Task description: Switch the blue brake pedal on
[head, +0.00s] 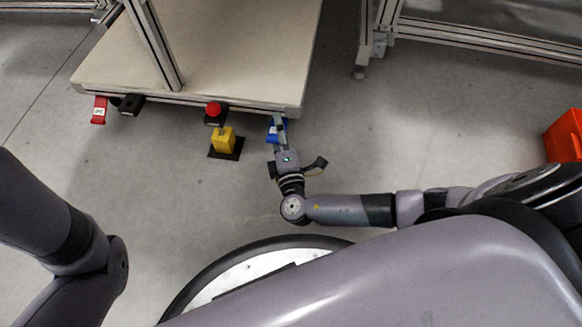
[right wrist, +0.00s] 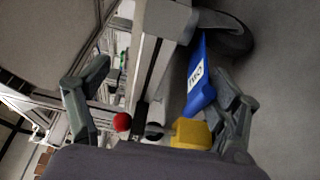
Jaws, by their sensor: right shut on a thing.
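The blue brake pedal (head: 271,134) hangs at the front right edge of the table frame in the head view. It also shows in the right wrist view (right wrist: 201,78), tilted, with a white label. My right gripper (head: 279,122) is at the pedal and covers part of it.
The table (head: 225,50) stands above the pedal. Along its front are a red labelled pedal (head: 99,110), a black box (head: 131,104) and a red button (head: 214,109). A yellow block (head: 224,140) is left of my right gripper. An orange bin (head: 564,136) is far right. Floor between is clear.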

